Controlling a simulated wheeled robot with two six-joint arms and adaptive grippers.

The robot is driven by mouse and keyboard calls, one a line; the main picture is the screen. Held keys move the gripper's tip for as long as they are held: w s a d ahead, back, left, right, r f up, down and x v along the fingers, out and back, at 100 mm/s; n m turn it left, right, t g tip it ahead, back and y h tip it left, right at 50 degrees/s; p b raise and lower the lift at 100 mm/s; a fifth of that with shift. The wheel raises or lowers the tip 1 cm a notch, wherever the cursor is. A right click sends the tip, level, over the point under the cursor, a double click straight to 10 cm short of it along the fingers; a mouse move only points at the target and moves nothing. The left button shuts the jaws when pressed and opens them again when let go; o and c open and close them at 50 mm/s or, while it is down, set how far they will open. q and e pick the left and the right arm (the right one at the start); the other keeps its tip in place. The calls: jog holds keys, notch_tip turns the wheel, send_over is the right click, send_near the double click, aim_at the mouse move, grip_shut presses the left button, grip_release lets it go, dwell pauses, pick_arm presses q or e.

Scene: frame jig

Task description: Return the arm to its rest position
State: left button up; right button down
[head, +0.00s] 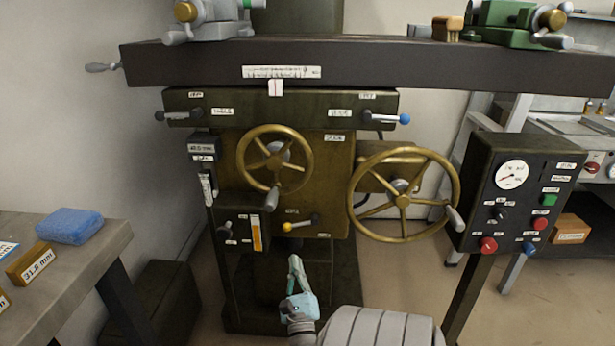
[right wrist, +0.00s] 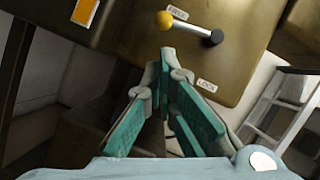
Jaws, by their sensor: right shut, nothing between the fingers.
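The knob end lies near a label reading FREE; a LOCK label (right wrist: 206,86) is on the other side. My left gripper is not in view.
Two brass handwheels (head: 275,129) (head: 430,212) stick out above and to the right. A control box (head: 480,190) with buttons and a dial stands at right. A grey table (head: 100,250) with a blue sponge (head: 69,226) is at left. Open floor lies right of the machine base.

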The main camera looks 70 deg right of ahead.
jog(key=v, duration=0.2)
jog(key=shift+a+f, duration=0.15)
jog(key=shift+a, duration=0.2)
jog(key=shift+n, duration=0.3)
